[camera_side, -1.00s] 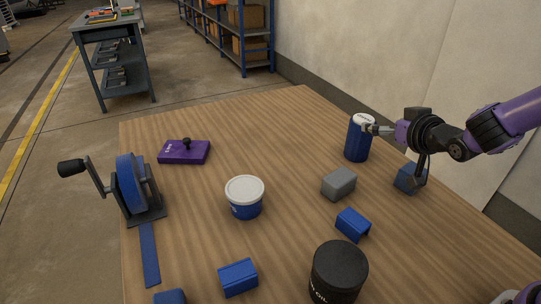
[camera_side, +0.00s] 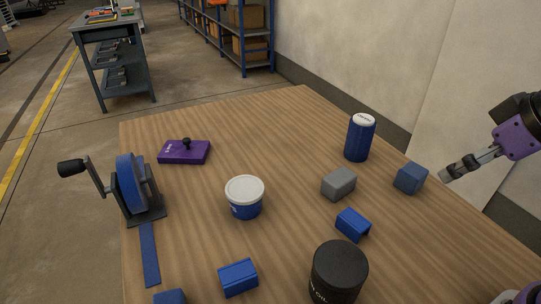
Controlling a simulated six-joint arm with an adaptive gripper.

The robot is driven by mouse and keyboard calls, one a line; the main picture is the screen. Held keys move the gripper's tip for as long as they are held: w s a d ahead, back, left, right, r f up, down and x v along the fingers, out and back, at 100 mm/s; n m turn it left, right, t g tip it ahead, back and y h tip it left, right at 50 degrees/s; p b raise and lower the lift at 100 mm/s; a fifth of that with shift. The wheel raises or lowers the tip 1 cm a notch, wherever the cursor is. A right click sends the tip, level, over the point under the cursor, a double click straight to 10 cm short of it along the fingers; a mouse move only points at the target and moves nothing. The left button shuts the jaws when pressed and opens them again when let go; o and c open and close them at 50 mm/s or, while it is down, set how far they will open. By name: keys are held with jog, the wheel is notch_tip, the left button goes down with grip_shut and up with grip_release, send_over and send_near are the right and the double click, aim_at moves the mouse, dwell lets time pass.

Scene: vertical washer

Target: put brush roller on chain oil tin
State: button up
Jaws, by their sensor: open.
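A black round tin (camera_side: 338,275) with pale lettering, partly legible as "OIL", stands upright at the front of the table; it looks like the chain oil tin. Its lid is bare. A blue upright cylinder (camera_side: 359,140) with a white, lettered top stands near the back right edge. No thing is plainly marked as the brush roller, so I cannot tell which it is. My gripper (camera_side: 448,174) is open and empty, off to the right above the table's right edge, apart from everything. Its fingers point left.
A grey block (camera_side: 339,184) and blue blocks (camera_side: 352,224) (camera_side: 410,178) (camera_side: 238,277) lie around the tin and cylinder. A white-lidded blue tub (camera_side: 245,198) stands mid-table. A blue cranked wheel (camera_side: 131,184) and purple box (camera_side: 184,152) are at left. The back middle is clear.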

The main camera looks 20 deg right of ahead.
jog(key=shift+w, duration=0.1)
jog(key=m+t+h, duration=0.3)
jog(key=t, duration=0.4)
send_near(368, 122)
jog(key=w, duration=0.1)
jog(key=x, duration=0.5)
jog(key=shift+w+d+f, duration=0.25)
jog(key=shift+d, duration=0.1)
jog(key=shift+n, duration=0.3)
jog(key=shift+x, duration=2.7)
jog(key=shift+a, duration=0.2)
jog(key=c, duration=1.2)
